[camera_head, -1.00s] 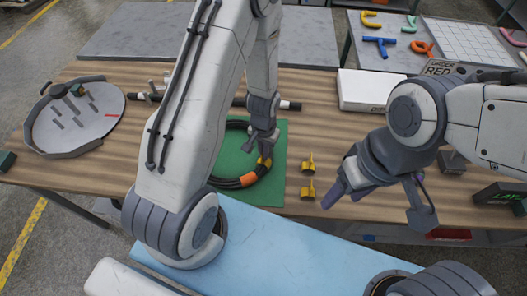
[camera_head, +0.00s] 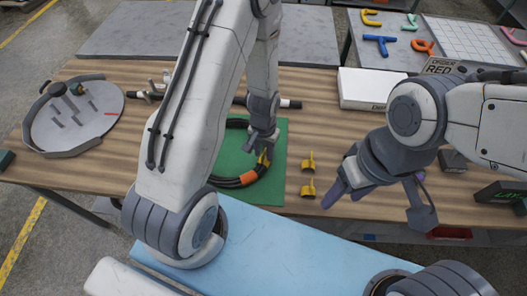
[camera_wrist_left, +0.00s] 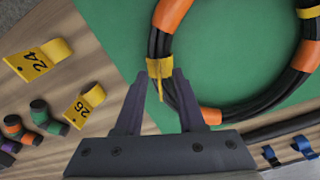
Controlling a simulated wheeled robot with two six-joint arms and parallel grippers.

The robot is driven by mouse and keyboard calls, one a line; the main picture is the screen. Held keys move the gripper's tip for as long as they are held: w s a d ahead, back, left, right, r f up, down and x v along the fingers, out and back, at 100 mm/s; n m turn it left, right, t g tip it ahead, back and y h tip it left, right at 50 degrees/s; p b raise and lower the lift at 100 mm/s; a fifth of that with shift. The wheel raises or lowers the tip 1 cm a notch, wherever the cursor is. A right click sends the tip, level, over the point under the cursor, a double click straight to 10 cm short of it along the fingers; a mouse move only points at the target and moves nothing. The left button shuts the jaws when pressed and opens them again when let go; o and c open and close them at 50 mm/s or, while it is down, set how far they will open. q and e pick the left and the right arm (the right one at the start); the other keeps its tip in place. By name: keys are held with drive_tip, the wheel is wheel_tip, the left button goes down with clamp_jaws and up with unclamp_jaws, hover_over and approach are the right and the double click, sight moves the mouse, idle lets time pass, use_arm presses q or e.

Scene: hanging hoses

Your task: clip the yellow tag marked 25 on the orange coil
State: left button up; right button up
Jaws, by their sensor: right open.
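The black coil with orange bands (camera_head: 248,178) lies on a green mat (camera_head: 233,144); it also shows in the left wrist view (camera_wrist_left: 205,114). A yellow tag (camera_wrist_left: 160,68) sits around the coil's hose; its mark cannot be read. My left gripper (camera_head: 264,148) is over the coil's right side. In the left wrist view its fingers (camera_wrist_left: 160,78) are apart, one on each side of the tag, with the tag's tail between them and no clear grip. My right gripper (camera_head: 375,196) is open and empty over the table, right of the mat.
Yellow tags marked 24 (camera_wrist_left: 38,60) and 26 (camera_wrist_left: 83,105) lie on the wood beside the mat. A round grey tray (camera_head: 75,125) stands at the left and a white box (camera_head: 368,88) at the back right. The front middle of the wood is clear.

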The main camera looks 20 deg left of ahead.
use_arm(q)
wheel_tip(320, 180, up, 11)
drive_tip(key=shift+f+b, duration=0.2)
drive_tip(key=shift+b, duration=0.3)
drive_tip(key=s+d+r+m, duration=0.3)
drive_tip(key=s+d+r, duration=0.3)
drive_tip(key=s, duration=0.3)
drive_tip(key=s+d+r+m+h, duration=0.1)
drive_tip(key=s+d+r+m, duration=0.2)
drive_tip(key=s+d+r, duration=0.3)
drive_tip(key=s+r, duration=0.1)
drive_tip(key=s, duration=0.2)
drive_tip(key=shift+d+r+m, duration=0.2)
drive_tip(key=shift+r+m, duration=0.1)
drive_tip(key=shift+r, duration=0.05)
